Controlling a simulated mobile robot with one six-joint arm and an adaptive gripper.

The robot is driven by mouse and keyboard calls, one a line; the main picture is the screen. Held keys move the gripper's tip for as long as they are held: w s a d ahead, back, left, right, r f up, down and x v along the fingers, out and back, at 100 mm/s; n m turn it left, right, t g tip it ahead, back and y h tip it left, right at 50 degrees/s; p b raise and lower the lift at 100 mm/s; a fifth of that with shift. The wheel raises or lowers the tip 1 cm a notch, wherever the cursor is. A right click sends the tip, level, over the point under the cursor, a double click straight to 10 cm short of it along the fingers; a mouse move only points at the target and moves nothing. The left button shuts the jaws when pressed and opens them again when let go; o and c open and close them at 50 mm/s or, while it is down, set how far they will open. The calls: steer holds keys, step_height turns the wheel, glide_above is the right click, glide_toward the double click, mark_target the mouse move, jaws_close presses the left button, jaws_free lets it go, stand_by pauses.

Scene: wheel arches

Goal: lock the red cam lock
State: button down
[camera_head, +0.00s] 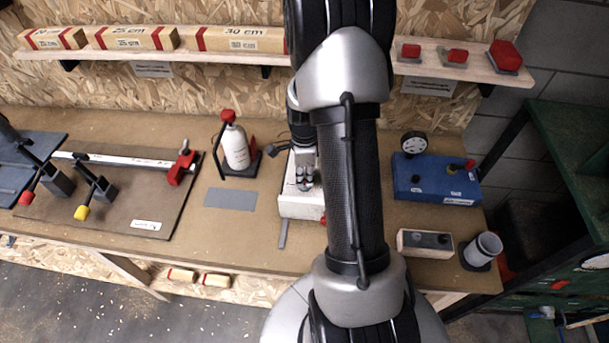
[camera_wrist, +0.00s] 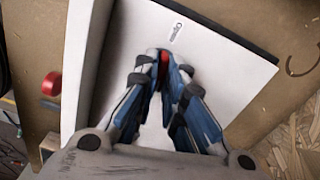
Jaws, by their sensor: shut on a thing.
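A white box (camera_head: 298,207) stands on the bench in the middle, partly behind my arm. In the wrist view its pale top (camera_wrist: 215,75) lies under my gripper and carries a small printed label (camera_wrist: 178,31). My gripper (camera_wrist: 164,62) points down at this top, its fingertips closed on a narrow red piece (camera_wrist: 163,68), which looks like the red cam lock's lever. Most of the piece is hidden between the fingers, so its turn angle cannot be told. In the head view my gripper (camera_head: 303,182) is over the white box, and the red piece is hidden there.
A round red knob (camera_wrist: 51,84) is beside the white box. A white bottle with a red top (camera_head: 235,146) stands left, a blue box with a gauge (camera_head: 436,179) right. Red and yellow-handled clamps (camera_head: 82,211) are far left. A grey plate (camera_head: 230,199) lies flat nearby.

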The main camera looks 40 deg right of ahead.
mark_target(305, 179)
steer(key=c, duration=1.7)
jaws_free()
step_height(305, 179, up, 12)
steer(key=shift+r, duration=0.1)
